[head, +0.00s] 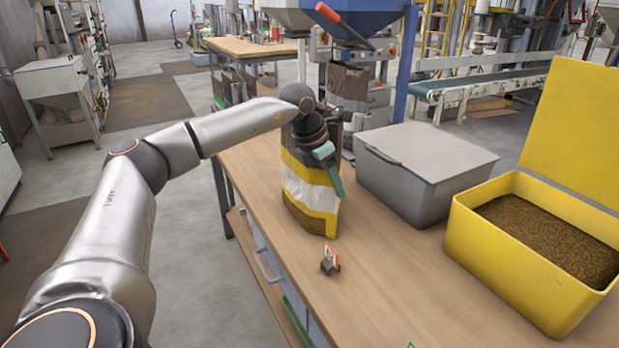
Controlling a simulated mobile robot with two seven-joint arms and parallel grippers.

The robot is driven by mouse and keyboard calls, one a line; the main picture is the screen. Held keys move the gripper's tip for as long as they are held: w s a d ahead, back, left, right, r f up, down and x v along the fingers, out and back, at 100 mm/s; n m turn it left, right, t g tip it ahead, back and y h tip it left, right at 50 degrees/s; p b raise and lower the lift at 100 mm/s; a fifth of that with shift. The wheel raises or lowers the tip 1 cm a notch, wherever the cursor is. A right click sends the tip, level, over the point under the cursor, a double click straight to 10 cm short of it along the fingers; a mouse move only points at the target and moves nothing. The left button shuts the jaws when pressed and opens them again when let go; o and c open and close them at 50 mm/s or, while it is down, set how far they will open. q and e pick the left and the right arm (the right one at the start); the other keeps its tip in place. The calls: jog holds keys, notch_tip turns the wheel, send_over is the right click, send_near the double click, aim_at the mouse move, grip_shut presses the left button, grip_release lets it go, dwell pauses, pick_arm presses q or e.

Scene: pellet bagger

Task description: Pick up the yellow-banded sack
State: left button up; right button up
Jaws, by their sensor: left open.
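The yellow-banded sack (309,188) stands upright on the wooden workbench. It is brown with yellow bands and a white panel between them, and its dark top is partly hidden behind my left arm. My left gripper (331,168) is at the sack's right front side, pointing downward with green fingers. It is open, and the fingers overlap the sack in the picture. I cannot tell whether they touch it. My right gripper is not in view.
A lidded grey bin (423,170) stands right of the sack. A yellow box (520,262) of brown pellets, lid raised, is farther right. A brown sack (347,86) is behind, under the blue hopper (362,18). The front bench surface is mostly clear.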

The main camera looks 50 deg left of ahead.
pick_arm(q)
jog(key=shift+c, duration=0.2)
grip_shut()
jog(key=shift+a+r, duration=0.1)
jog(key=shift+r, duration=0.05)
dwell(1.0)
